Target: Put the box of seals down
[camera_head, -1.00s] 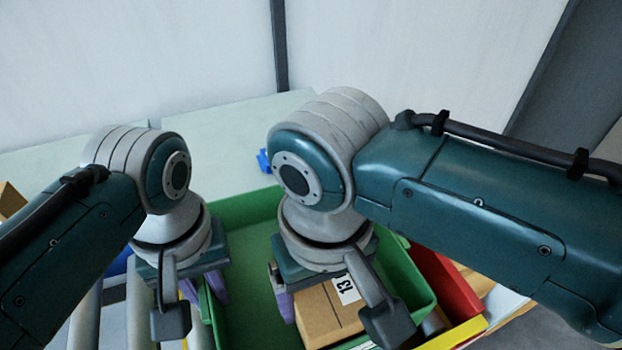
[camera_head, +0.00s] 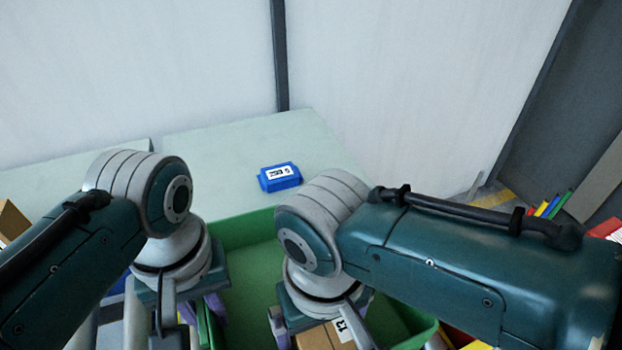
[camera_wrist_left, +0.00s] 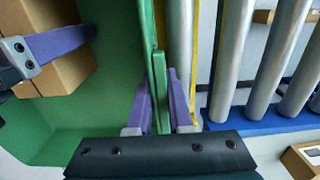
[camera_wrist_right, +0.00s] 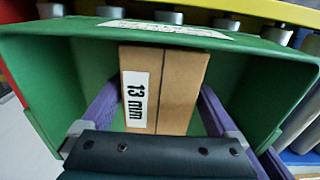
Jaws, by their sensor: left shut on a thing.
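A cardboard box labelled "13 mm" (camera_wrist_right: 172,90) sits inside the green bin (camera_wrist_right: 60,70) in the right wrist view. No label saying seals can be read. My right gripper (camera_wrist_right: 162,88) has one purple finger on each side of this box; whether they press on it I cannot tell. In the head view the box (camera_head: 315,338) shows only partly below my right wrist. My left gripper (camera_wrist_left: 158,85) is shut on the side wall of the green bin (camera_wrist_left: 60,130), with a finger on each side of it. Its fingertips are mostly hidden in the head view (camera_head: 205,312).
A blue box (camera_head: 280,177) with a white label lies on the pale table (camera_head: 215,150) behind the bin, with clear tabletop around it. Metal rollers (camera_wrist_left: 235,55) run beside the bin. Another cardboard box (camera_head: 12,222) shows at far left. Coloured rods (camera_head: 552,205) stand at right.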

